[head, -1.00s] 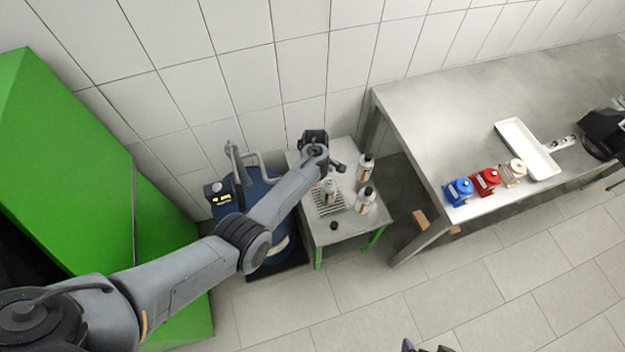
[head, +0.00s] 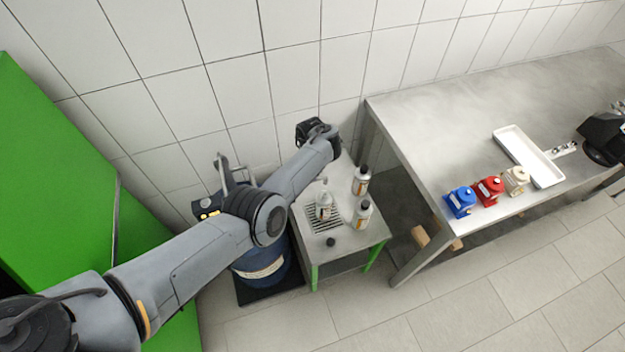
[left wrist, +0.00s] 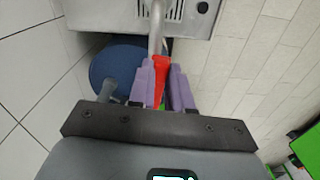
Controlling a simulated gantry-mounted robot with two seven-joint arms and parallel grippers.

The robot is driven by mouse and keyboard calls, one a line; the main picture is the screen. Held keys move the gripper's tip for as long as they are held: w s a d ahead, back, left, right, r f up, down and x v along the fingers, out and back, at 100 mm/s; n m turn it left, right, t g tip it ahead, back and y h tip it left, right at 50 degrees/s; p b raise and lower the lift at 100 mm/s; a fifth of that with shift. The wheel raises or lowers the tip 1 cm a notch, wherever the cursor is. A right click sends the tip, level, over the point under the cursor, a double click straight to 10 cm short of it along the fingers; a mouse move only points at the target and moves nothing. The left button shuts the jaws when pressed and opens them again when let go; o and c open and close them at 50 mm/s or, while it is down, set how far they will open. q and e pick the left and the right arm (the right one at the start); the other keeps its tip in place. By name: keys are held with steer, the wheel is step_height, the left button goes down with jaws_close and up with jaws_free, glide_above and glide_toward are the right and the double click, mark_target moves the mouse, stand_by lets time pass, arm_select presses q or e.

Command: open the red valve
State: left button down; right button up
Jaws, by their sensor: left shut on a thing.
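The red valve handle (left wrist: 161,72) shows in the left wrist view, at the end of a grey pipe (left wrist: 156,25). My left gripper (left wrist: 162,85) is shut on it, with one purple finger on each side of the red part. In the head view my left wrist reaches over the back of the small steel table, and the valve and fingers are hidden behind it.
A blue drum (head: 262,268) stands left of the small steel table (head: 345,241). Bottles (head: 361,182) stand on that table. A long bench (head: 440,120) at right holds blue, red and cream containers and a white tray (head: 516,142). A green cabinet (head: 55,170) stands at left.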

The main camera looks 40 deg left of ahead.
arm_select(q)
steer(key=shift+w+a+n+b, duration=0.2)
steer(key=shift+a+n+b, duration=0.15)
steer(key=shift+n+b, duration=0.25)
steer(key=c, duration=1)
jaws_free()
steer(key=shift+c, duration=0.2)
step_height(320, 180, up, 11)
steer(key=p, duration=0.2)
steer(key=shift+p, duration=0.4)
steer(key=shift+f, duration=0.1)
